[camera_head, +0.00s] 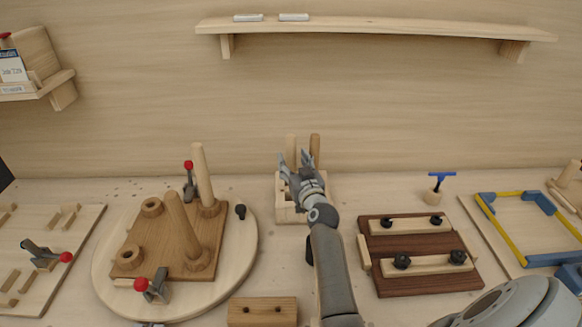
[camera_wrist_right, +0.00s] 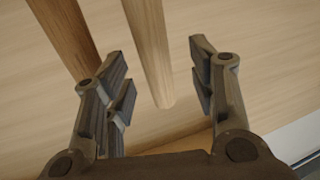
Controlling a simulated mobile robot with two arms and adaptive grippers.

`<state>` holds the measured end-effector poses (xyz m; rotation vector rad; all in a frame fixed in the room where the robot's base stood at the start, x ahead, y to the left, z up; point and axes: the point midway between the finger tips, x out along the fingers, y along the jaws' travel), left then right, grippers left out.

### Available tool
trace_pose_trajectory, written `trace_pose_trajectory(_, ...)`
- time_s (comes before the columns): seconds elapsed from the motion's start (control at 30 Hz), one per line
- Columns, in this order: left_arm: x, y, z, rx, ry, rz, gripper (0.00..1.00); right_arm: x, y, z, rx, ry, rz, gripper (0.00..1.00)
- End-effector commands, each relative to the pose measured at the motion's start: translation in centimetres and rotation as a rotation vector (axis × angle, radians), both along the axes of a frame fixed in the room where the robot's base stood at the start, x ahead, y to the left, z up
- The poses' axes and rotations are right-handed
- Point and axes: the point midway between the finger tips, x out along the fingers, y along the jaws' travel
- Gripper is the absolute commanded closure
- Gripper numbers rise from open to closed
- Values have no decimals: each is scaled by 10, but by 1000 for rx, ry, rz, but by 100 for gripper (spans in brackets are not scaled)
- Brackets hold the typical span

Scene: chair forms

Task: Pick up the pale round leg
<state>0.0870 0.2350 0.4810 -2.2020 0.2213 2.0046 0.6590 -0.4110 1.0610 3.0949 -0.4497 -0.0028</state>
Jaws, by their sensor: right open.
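The pale round leg (camera_head: 291,146) stands upright in a small light wooden holder (camera_head: 288,215) at the back middle of the bench. A browner round leg (camera_head: 314,145) stands to its right in the head view. My right gripper (camera_head: 294,163) is open in front of the pale leg. In the right wrist view, the pale leg (camera_wrist_right: 150,45) shows between the two spread fingers of the right gripper (camera_wrist_right: 160,72), with a gap on each side. The browner leg (camera_wrist_right: 65,35) is at the left there, beyond the left finger.
A round board (camera_head: 105,275) with a brown seat piece (camera_head: 180,240), two fitted legs and red-knobbed clamps is on the left. A dark slatted fixture (camera_head: 395,285) is on the right. A shelf (camera_head: 380,27) hangs above. Some bare bench lies right of the holder.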

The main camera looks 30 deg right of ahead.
Motion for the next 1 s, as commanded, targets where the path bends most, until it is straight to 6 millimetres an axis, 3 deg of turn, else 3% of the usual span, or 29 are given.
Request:
trace_pose_trajectory(0.3, 0, 0, 11, 0, 0, 0, 100, 34, -15, 5, 0, 0, 1, 48)
trace_pose_trajectory(0.7, 0, 1, 11, 0, 1, 0, 100, 41, -17, 4, 0, 0, 0, 49)
trace_pose_trajectory(1.0, -1, 1, 11, 1, 2, 0, 100, 41, -17, 4, 0, 0, 0, 88)
